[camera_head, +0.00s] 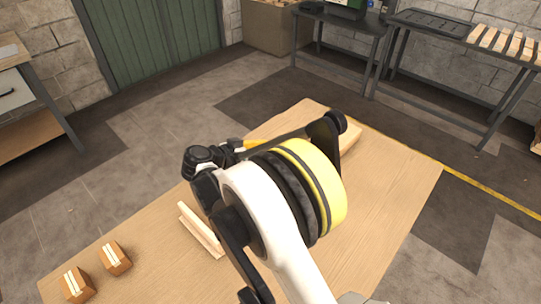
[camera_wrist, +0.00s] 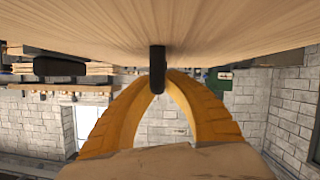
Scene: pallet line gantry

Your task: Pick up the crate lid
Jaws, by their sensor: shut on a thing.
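My gripper (camera_head: 247,143) is mostly hidden behind my own arm in the head view, low over the table; a bit of its yellow fingers shows. In the wrist view the two yellow fingers of the gripper (camera_wrist: 158,82) come together on a narrow dark upright piece (camera_wrist: 157,62). This looks like the grip of the crate lid, but the lid's outline is not clear. A pale wooden surface (camera_wrist: 220,28) fills the top of the wrist view. In the head view a light wooden piece (camera_head: 351,138) shows partly behind my arm.
The wooden table (camera_head: 385,210) has bare room at right. Two pale slats (camera_head: 201,229) lie left of my arm. Two small brown blocks (camera_head: 115,259) with pale strips sit at front left. Benches (camera_head: 450,55) stand along the back wall, and a drawer unit (camera_head: 15,90) stands at left.

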